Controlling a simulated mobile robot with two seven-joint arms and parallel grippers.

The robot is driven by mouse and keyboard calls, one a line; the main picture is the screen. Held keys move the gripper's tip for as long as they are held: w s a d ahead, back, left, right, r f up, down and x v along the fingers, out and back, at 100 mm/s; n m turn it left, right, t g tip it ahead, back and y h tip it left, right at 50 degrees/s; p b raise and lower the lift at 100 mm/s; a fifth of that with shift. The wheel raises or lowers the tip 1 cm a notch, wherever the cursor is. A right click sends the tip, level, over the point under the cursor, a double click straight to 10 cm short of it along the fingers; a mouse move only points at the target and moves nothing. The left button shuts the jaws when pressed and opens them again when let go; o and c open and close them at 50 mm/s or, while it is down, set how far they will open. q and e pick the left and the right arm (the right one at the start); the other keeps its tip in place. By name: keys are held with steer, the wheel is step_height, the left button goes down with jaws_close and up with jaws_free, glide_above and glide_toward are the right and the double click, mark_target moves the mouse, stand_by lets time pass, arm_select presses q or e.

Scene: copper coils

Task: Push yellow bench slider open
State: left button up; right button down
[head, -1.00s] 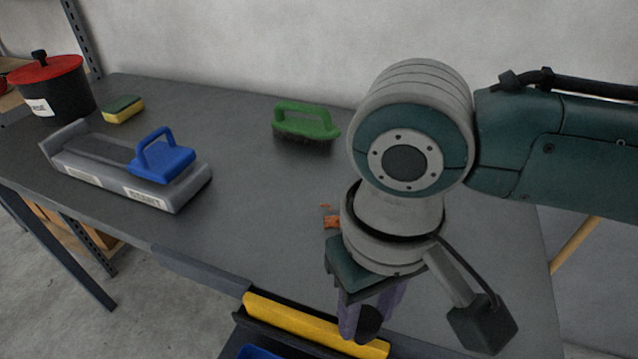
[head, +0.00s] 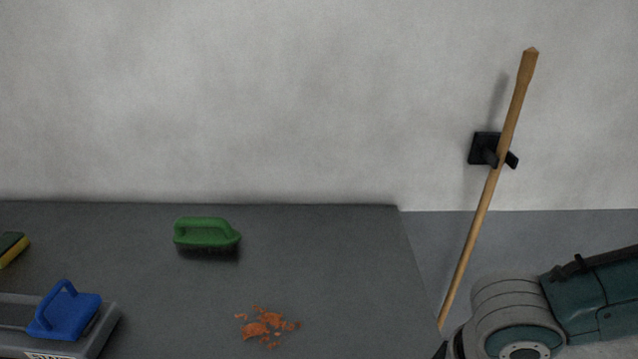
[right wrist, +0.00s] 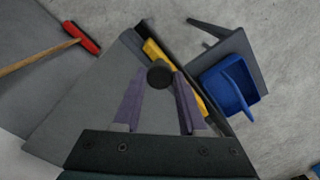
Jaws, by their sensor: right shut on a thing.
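The yellow bar of the bench slider (right wrist: 155,51) runs along the bench's front edge in the right wrist view, partly hidden by my right gripper. My right gripper (right wrist: 159,82) has two purple fingers. They are shut on a black round piece (right wrist: 160,74) between their tips, beside the yellow bar. I cannot tell whether this piece is fixed to the slider. In the head view, the slider and the right gripper are out of frame; only part of my right arm shows at the lower right. My left gripper is not in view.
The grey bench top (head: 340,260) holds a green brush (head: 206,234), orange crumbs (head: 265,324), a blue-handled tool (head: 66,312) and a sponge (head: 10,246). A wooden pole (head: 490,180) leans at the wall. A blue dustpan-like thing (right wrist: 240,92) lies beyond the yellow bar, over the floor.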

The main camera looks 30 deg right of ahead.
steer(key=shift+s+d, duration=0.1)
steer(key=shift+d, duration=0.05)
steer(key=shift+c, duration=2.3)
jaws_free()
step_height(320, 180, up, 10)
steer(key=p, duration=0.2)
steer(key=shift+f, duration=0.1)
